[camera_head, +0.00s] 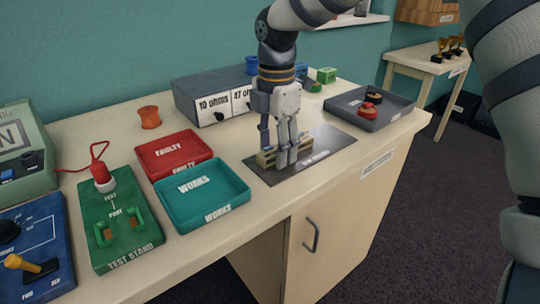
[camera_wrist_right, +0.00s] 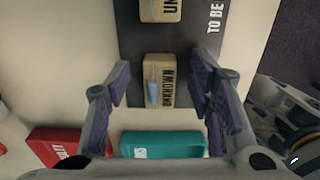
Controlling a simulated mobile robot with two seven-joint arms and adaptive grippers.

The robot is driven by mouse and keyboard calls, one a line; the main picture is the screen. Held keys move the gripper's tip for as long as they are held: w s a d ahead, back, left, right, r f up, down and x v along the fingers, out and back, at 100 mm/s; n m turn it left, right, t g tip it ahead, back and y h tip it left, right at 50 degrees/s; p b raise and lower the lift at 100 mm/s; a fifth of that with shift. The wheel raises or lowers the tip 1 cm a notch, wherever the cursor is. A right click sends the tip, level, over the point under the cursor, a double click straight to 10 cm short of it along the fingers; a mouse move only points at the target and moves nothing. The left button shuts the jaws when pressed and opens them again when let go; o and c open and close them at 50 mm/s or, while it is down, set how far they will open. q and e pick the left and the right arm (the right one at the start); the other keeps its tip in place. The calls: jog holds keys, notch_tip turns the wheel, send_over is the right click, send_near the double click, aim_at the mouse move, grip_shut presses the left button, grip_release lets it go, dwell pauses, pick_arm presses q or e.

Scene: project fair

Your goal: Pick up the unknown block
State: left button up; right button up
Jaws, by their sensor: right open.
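A tan unknown block (camera_wrist_right: 160,80), lettered UNKNOWN with a small bluish part on its face, lies on the dark mat (camera_head: 322,152) and sits between my right fingers in the right wrist view. A second tan block (camera_wrist_right: 160,10) lies on the same mat, cut off by that view's top edge. In the head view a tan block (camera_head: 266,158) shows beside the fingertips, and my fingers hide part of the blocks. My right gripper (camera_head: 287,158) points down over the mat and is open; it also shows in the wrist view (camera_wrist_right: 162,88).
The red FAULTY tray (camera_head: 174,153) and teal WORKS tray (camera_head: 202,194) stand left of the mat. The green test stand (camera_head: 120,225) is farther left. A grey box (camera_head: 205,103), an orange spool (camera_head: 149,117) and a grey tray (camera_head: 390,118) stand around the back and right.

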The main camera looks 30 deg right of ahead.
grip_shut()
jog(key=shift+r, duration=0.1)
